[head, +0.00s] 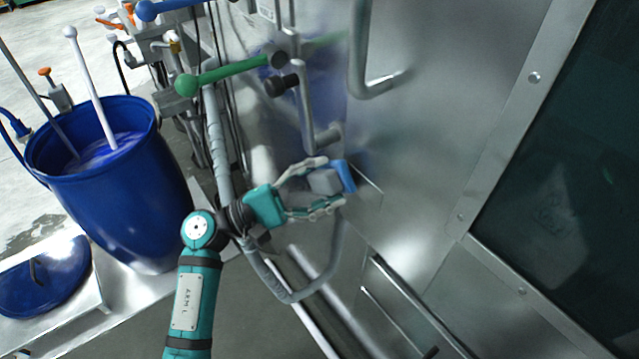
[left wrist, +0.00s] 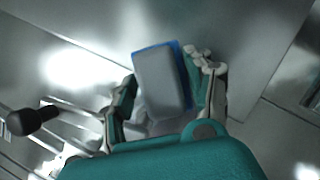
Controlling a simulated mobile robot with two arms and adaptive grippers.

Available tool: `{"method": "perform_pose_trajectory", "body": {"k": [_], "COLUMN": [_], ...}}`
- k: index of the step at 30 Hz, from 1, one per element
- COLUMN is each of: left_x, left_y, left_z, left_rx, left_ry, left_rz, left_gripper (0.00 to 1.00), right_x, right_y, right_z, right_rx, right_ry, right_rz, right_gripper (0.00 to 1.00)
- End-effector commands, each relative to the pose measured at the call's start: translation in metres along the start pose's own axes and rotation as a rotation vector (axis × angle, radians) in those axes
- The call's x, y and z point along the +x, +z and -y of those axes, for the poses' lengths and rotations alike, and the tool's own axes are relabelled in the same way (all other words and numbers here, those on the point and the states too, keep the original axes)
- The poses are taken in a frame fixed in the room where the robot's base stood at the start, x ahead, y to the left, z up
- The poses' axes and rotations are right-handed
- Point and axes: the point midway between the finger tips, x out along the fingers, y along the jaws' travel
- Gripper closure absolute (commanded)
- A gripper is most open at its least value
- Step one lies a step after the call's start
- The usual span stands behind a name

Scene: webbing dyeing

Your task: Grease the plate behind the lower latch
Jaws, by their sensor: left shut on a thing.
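My left gripper (head: 325,187) is shut on a grey block with a blue face (head: 326,181), which looks like a pad or applicator. The blue face points toward the steel machine front and is at or very close to it; I cannot tell whether it touches. In the left wrist view the grey block (left wrist: 161,82) sits between the fingers, with a thin blue edge showing. A bent steel handle (head: 308,115) with a dark knob, perhaps a latch, is just above the gripper. Any plate behind the block is hidden. My right gripper is not in view.
A green-handled lever (head: 235,72) and an upper steel handle (head: 360,60) stick out above. A grey hose (head: 285,292) loops below the gripper. A blue barrel (head: 120,200) with rods stands at left, beside a blue lid (head: 45,278). A dark window (head: 570,190) is at right.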

Motion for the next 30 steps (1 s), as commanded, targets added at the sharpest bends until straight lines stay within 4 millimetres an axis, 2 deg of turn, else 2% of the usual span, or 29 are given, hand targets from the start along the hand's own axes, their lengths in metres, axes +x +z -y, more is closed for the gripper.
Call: {"method": "perform_pose_trajectory", "body": {"k": [21, 30], "left_x": [0.012, 0.018], "left_y": [-0.005, 0.011], "left_z": [0.000, 0.015], "left_rx": [0.000, -0.001], "left_ry": [0.000, 0.000], "left_rz": [0.000, 0.001], "left_gripper": [0.72, 0.72], "right_x": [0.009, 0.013], "right_y": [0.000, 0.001], "right_z": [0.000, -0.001], "right_rx": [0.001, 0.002], "right_ry": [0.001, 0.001], "right_rz": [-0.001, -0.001], "right_gripper": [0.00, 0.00]}}
